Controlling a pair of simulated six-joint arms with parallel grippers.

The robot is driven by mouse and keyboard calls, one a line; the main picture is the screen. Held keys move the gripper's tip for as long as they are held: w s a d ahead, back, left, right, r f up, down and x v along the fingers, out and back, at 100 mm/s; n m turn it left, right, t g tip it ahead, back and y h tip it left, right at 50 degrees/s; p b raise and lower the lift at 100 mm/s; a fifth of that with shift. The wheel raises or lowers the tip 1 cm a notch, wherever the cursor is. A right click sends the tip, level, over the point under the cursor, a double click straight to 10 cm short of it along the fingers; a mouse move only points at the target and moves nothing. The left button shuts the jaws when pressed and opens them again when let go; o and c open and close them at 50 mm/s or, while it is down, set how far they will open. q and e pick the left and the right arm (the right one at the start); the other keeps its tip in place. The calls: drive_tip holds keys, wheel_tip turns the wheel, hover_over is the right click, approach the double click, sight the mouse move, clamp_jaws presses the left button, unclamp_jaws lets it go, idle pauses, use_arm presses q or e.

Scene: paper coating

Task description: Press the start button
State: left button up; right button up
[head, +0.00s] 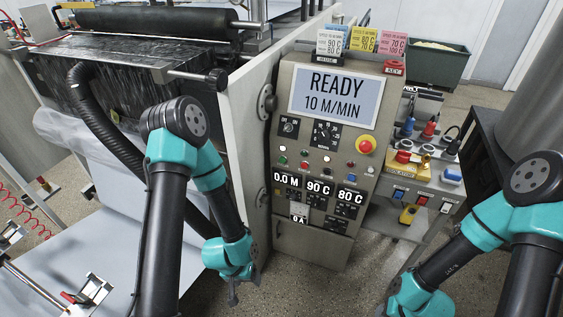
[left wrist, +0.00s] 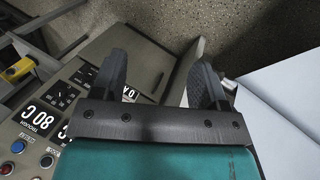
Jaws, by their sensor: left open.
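The control panel (head: 325,160) stands upright in the middle of the head view, with a screen (head: 335,95) reading READY 10 M/MIN. A green button (head: 283,160) sits at the left of a row of small buttons; their labels are too small to read. A large red mushroom button (head: 366,146) is to the right. My left gripper (head: 233,294) hangs low, left of the panel and apart from its buttons. In the left wrist view its fingers (left wrist: 160,85) are spread and empty, with the panel behind. My right arm enters at lower right; its fingers are out of frame.
Digital readouts (head: 318,188) show 0.0 M, 90 C and 80 C. A side shelf (head: 425,180) at right holds coloured connectors and switches. The coating machine (head: 135,55) with dark rollers and a pale sheet fills the left. Open floor (head: 300,285) lies before the panel.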

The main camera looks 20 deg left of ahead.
use_arm(q)
drive_tip(key=shift+c, duration=0.4)
clamp_jaws()
idle(0.4)
idle(1.1)
